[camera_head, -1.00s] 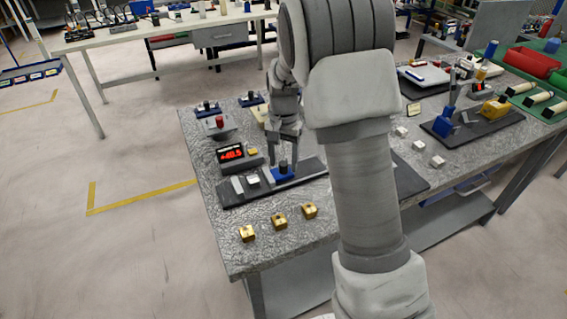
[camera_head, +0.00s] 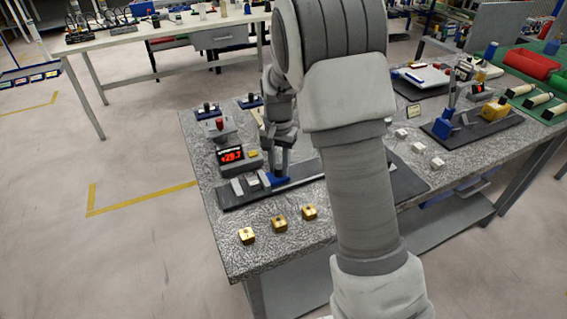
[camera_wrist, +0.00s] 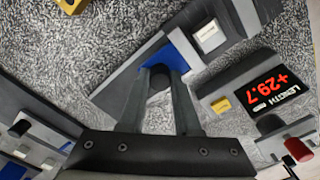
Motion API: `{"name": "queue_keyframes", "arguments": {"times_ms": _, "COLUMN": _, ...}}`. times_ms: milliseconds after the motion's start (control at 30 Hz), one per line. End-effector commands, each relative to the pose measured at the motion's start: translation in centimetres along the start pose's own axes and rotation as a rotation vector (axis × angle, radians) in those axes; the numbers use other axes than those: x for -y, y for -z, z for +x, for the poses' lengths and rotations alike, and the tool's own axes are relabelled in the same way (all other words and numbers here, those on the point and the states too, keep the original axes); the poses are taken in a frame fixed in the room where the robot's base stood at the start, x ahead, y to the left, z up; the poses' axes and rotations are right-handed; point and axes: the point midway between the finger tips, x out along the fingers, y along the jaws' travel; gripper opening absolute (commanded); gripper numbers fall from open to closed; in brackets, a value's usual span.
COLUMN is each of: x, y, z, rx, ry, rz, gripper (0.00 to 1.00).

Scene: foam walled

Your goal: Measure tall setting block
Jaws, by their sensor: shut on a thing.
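A length gauge with a dark rail (camera_head: 310,168) lies on the speckled bench. A small pale block (camera_head: 252,181) sits on it between the grey left end jaw (camera_head: 237,186) and the blue slider (camera_head: 272,181). In the wrist view the block (camera_wrist: 208,36) has a light top with a small label. The slider (camera_wrist: 168,52) is close to it; I cannot tell if they touch. My gripper (camera_head: 281,166) points down, shut on the slider's dark knob (camera_wrist: 160,80). The red display (camera_head: 232,156) reads +29.7, upside down in the wrist view (camera_wrist: 280,92).
Three gold cubes (camera_head: 280,222) stand along the bench's front edge. Three small white blocks (camera_head: 418,146) lie right of my arm. A second gauge with a blue part (camera_head: 442,124) is at the right. A red-knobbed device (camera_head: 219,126) stands behind the display.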

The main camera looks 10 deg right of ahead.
Motion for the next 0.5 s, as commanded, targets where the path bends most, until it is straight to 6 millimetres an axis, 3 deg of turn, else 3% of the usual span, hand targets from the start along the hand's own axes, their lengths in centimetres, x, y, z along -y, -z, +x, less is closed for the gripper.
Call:
{"name": "queue_keyframes", "arguments": {"times_ms": 133, "x": 1.8, "y": -1.8, "z": -0.1, "rx": -0.001, "ry": 0.002, "rz": -0.005, "gripper": 0.0}}
{"name": "queue_keyframes", "arguments": {"times_ms": 400, "x": 2.1, "y": -2.0, "z": -0.1, "rx": 0.0, "ry": 0.003, "rz": -0.002, "gripper": 0.0}}
{"name": "queue_keyframes", "arguments": {"times_ms": 433, "x": 2.1, "y": -2.0, "z": -0.1, "rx": 0.0, "ry": 0.003, "rz": -0.002, "gripper": 0.33}}
{"name": "queue_keyframes", "arguments": {"times_ms": 500, "x": 2.1, "y": -2.0, "z": -0.1, "rx": 0.0, "ry": 0.003, "rz": -0.002, "gripper": 0.46}}
